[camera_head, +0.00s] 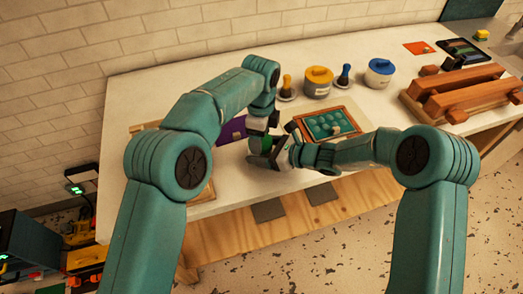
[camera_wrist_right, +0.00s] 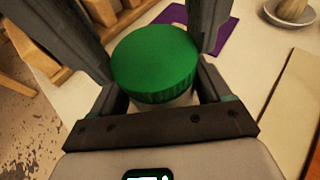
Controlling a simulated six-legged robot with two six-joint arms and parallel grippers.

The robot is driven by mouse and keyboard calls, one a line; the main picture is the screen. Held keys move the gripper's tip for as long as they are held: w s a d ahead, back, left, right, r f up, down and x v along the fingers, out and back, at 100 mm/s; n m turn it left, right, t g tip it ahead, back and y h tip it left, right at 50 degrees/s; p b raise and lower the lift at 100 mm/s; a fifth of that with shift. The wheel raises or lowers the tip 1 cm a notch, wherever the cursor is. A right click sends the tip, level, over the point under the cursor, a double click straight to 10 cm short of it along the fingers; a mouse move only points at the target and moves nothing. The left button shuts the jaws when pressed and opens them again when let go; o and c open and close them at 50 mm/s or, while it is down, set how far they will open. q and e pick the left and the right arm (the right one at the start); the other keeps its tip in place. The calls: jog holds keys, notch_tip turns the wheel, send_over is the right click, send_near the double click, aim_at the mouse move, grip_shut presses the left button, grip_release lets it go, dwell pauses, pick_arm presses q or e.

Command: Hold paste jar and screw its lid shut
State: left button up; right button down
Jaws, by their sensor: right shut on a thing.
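The paste jar has a wide green lid (camera_wrist_right: 155,60) and a pale body (camera_wrist_right: 180,98), mostly hidden under the lid in the right wrist view. The lid sits on top of the jar; I cannot tell how tight it is. My right gripper (camera_head: 270,150) is shut around the jar near the table's front edge, with its dark fingers on either side. In the head view the green lid (camera_head: 266,145) shows only in part. My left gripper (camera_head: 263,122) points down just above the lid.
A framed green tray (camera_head: 345,113) lies to the right, a purple sheet (camera_head: 232,129) to the left. A wooden rack (camera_head: 465,95) fills the far right.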

pick_arm(q)
jog(key=m, duration=0.6)
jog(key=shift+m, duration=0.3)
jog(key=o, duration=1.2)
jog(key=shift+o, duration=0.2)
notch_tip(320, 180, up, 8)
jog(key=shift+f, duration=0.25)
pick_arm(e)
grip_release()
pick_arm(q)
notch_tip(320, 180, down, 2)
jog(key=shift+f+b, duration=0.2)
jog(key=shift+b, duration=0.95)
pick_arm(e)
jog(key=v, duration=1.6)
pick_arm(q)
jog(key=shift+s+d, duration=0.1)
pick_arm(e)
jog(key=shift+d, duration=0.2)
